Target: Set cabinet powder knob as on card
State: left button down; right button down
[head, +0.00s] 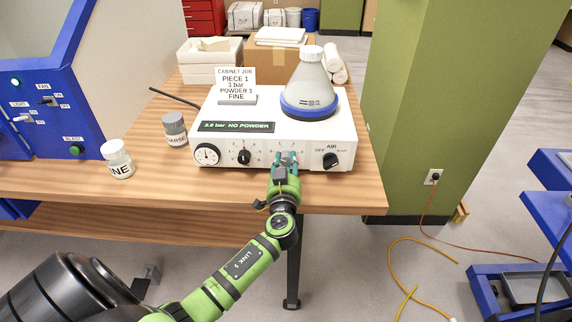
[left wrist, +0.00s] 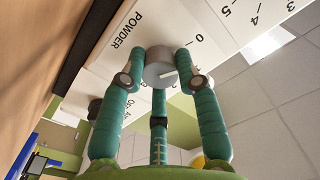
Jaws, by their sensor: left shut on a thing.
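The white powder unit (head: 215,120) stands on the wooden bench. Its card (head: 236,84) reads "CABINET JOB, PIECE 1, 3 bar, POWDER 3, FINE". Its display (head: 236,126) shows a bar figure, hard to read, and "NO POWDER". My left gripper (head: 287,160) is at the front panel, between the black-and-red knob (head: 244,157) and the black AIR knob (head: 331,160). In the left wrist view its fingers are shut around the grey powder knob (left wrist: 160,73), beside the POWDER label and a numbered scale. A white mark shows on the knob; the number it points at is unclear. My right gripper is not seen.
A flask with a blue base (head: 310,85) stands on the unit. The FINE jar (head: 118,160) and a grey-capped jar (head: 175,130) stand left of it. White trays (head: 208,62) and a cardboard box (head: 275,58) are behind. A green pillar (head: 425,110) rises at the right.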

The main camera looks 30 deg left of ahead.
pick_arm(q)
jog(key=m, duration=0.3)
jog(key=shift+m+b, duration=0.3)
jog(key=shift+b, duration=0.1)
jog(key=m, duration=0.2)
jog(key=shift+r+m, duration=0.1)
jog(key=shift+m, duration=0.3)
jog(key=m, duration=0.3)
jog(key=shift+m, duration=0.3)
jog(key=m+p, duration=0.1)
jog(key=m, duration=0.2)
jog(key=shift+r+m, duration=0.1)
jog(key=shift+m, duration=0.3)
jog(key=m+p, duration=0.1)
jog(key=m, duration=0.2)
jog(key=m+p, duration=0.1)
jog(key=m, duration=0.3)
jog(key=shift+r, duration=0.1)
jog(key=m+p, duration=0.2)
jog(key=m, duration=0.1)
jog(key=shift+a+m, duration=0.1)
jog(key=shift+m, duration=0.2)
jog(key=shift+m+p, duration=0.7)
jog(key=shift+m, duration=1.2)
